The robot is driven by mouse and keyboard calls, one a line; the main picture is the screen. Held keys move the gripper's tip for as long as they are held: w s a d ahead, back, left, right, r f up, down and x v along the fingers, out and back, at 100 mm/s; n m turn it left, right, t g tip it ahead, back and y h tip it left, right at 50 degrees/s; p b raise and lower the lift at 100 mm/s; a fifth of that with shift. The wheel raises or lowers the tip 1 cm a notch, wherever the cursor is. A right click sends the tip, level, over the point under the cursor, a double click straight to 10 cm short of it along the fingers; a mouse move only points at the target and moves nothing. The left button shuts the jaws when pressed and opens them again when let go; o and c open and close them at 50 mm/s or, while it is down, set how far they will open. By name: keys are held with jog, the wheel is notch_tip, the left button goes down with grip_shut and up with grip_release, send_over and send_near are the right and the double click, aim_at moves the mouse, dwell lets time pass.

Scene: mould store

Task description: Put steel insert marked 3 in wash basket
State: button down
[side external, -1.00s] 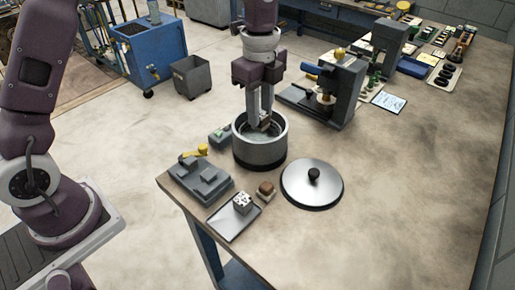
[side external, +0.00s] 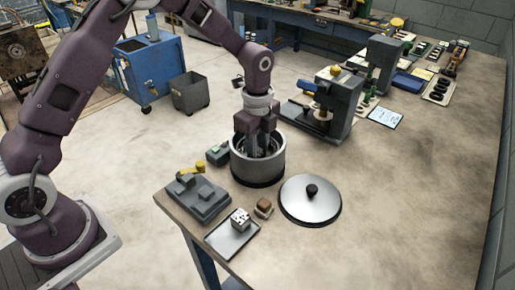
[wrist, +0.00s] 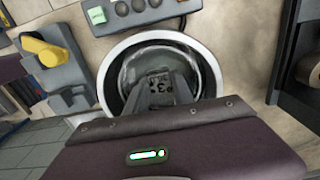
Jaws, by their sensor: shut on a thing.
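A dark steel insert with a 3 on its face (wrist: 160,84) shows in the wrist view, between my fingertips and within the round pot's opening. My gripper (side external: 262,150) is shut on it, with its fingers reaching down inside the pot in the side view. The grey round pot (side external: 258,172) stands on the bench, open at the top; its rim (wrist: 215,72) encircles the fingers in the wrist view. The pot's wall and my fingers hide the insert's lower part in the side view. I cannot make out a separate wash basket inside the pot.
A round metal lid (side external: 310,203) lies right of the pot. A tray (side external: 226,244) with a speckled cube, a small brown block (side external: 264,206) and a grey fixture (side external: 205,203) are in front. A press (side external: 338,105) stands behind right.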

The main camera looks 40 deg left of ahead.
jog(key=c, duration=1.1)
grip_release()
notch_tip(320, 180, up, 12)
jog(key=shift+r, duration=0.2)
jog(key=s+a+r+n+t, duration=0.25)
jog(key=s+r+n, duration=0.55)
jog(key=s+r, duration=0.4)
jog(key=s+a+f+n+t, duration=0.1)
jog(key=s+f+n+t, duration=0.2)
jog(key=s+n, duration=0.7)
jog(key=s, duration=0.7)
jog(key=shift+a, duration=0.2)
